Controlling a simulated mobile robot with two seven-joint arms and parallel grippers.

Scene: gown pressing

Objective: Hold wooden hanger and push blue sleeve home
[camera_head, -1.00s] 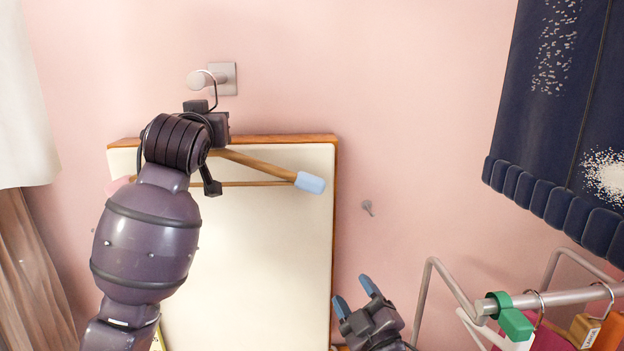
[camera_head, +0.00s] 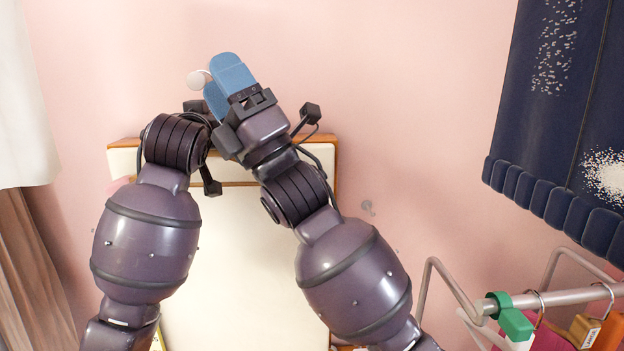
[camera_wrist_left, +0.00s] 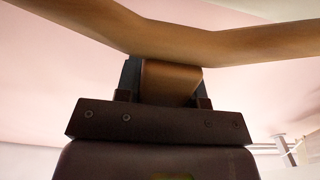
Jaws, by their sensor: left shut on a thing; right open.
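In the left wrist view the wooden hanger (camera_wrist_left: 240,45) spans the top, and my left gripper (camera_wrist_left: 168,82) is shut on its wooden middle part.
A cream board with wooden trim (camera_head: 230,250) stands behind the arms. A metal rail with tags (camera_head: 565,297) is at lower right, a navy curtain (camera_head: 545,130) above it.

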